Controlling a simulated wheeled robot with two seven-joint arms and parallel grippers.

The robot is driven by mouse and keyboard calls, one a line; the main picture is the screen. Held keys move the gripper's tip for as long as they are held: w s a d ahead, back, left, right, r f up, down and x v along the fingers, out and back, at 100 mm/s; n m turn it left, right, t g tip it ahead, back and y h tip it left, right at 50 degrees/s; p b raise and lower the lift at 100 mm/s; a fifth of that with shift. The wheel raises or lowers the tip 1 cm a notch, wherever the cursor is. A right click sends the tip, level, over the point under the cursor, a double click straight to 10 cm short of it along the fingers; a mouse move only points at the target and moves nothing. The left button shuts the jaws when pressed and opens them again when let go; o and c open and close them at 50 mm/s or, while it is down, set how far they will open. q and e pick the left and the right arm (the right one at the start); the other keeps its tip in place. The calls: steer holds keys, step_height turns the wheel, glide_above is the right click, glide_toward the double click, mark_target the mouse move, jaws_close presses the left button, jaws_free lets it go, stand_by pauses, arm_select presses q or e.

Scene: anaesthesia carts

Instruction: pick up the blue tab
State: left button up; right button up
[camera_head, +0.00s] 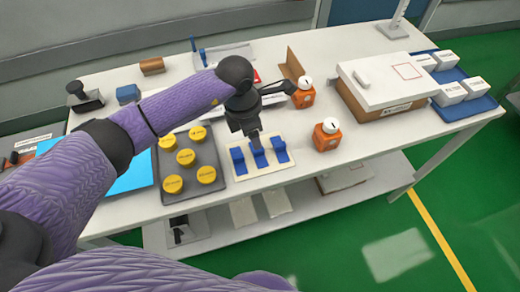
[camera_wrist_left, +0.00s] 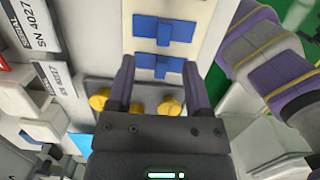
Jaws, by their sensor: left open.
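Three blue tabs stand in a row on a cream board: a left tab (camera_head: 238,161), a middle tab (camera_head: 260,160) and a right tab (camera_head: 281,150). My left gripper (camera_head: 257,143) points down over the board, close to the middle tab and partly covering it. In the left wrist view the gripper (camera_wrist_left: 158,65) is open and empty. One blue tab (camera_wrist_left: 160,64) appears between its fingertips, and another blue tab (camera_wrist_left: 164,30) lies beyond. I cannot tell whether the fingers touch a tab. My right gripper is not in view.
A grey tray (camera_head: 188,197) with several yellow-capped pieces is left of the board. Two orange bottles (camera_head: 327,138) (camera_head: 304,98) stand to its right. A white-lidded box (camera_head: 386,80) and a blue tray (camera_head: 470,108) with white boxes are further right.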

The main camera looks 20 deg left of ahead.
mark_target(258, 152)
arm_select(q)
steer(key=f, duration=0.2)
steer(key=f+b, duration=0.1)
steer(key=f, duration=0.1)
steer(key=d+f, duration=0.1)
steer(key=f, duration=0.1)
steer(key=shift+b, duration=0.4)
steer(key=shift+w+r, duration=0.1)
steer(key=c, duration=0.7)
jaws_close()
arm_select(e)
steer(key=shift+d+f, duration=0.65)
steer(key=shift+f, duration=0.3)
